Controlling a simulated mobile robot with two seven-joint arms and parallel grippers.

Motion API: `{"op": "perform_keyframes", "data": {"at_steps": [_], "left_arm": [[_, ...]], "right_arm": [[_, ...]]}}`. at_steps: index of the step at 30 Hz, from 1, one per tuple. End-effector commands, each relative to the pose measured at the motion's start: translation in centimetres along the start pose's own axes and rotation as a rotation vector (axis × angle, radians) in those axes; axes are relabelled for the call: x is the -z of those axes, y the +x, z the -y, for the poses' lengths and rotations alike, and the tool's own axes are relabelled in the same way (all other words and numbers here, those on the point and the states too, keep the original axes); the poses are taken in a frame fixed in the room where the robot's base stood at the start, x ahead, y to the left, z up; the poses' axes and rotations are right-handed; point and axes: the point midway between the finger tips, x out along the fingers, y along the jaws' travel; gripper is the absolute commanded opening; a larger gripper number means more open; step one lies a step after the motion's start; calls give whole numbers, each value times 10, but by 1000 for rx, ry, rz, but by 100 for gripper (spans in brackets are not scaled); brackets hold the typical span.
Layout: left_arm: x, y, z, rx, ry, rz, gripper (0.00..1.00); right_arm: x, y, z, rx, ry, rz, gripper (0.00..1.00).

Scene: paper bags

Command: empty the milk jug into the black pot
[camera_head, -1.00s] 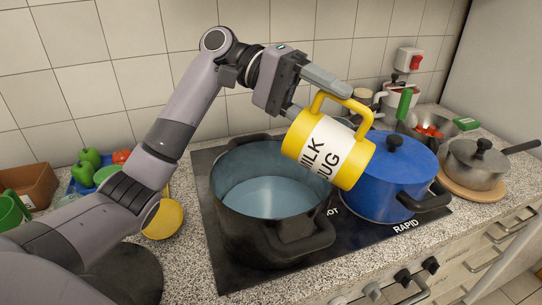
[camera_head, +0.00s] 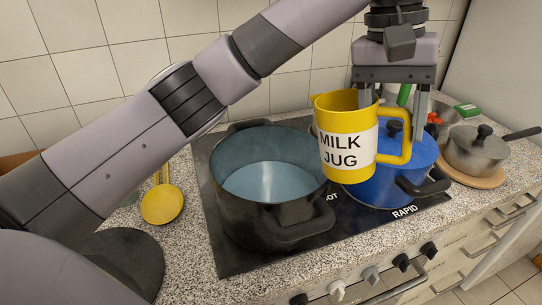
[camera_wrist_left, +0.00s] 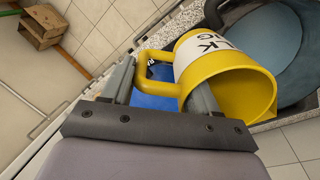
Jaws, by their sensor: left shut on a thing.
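The yellow milk jug (camera_head: 345,148) with a white label hangs nearly upright above the blue pot, beside the right rim of the black pot. My left gripper (camera_head: 394,122) comes from above and is shut on the jug at its handle side, as the left wrist view shows too (camera_wrist_left: 160,92). The jug's mouth (camera_wrist_left: 245,105) shows bare yellow inside and no milk, but its bottom is hidden. The open black pot (camera_head: 235,215) stands on the hob, with a smooth bluish surface inside. I cannot tell whether that is liquid. My right gripper is not in view.
A lidded blue pot (camera_head: 365,196) stands right of the black pot, under the jug. A lidded steel pan (camera_head: 480,155) sits on a wooden board farther right. A yellow ladle (camera_head: 162,203) lies left of the hob (camera_head: 228,268). A tiled wall closes the back.

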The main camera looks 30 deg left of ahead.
Motion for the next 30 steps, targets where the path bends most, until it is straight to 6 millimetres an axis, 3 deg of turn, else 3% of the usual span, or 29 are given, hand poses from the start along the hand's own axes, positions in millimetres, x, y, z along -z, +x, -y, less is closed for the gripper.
{"op": "perform_keyframes", "data": {"at_steps": [10,17,30], "left_arm": [[1,27,-10,217,-3,0,0],[1,26,-12,211,-2,1,0],[0,7,-59,210,-2,-1,0]], "right_arm": [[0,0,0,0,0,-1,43],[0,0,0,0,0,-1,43],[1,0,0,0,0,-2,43]]}}
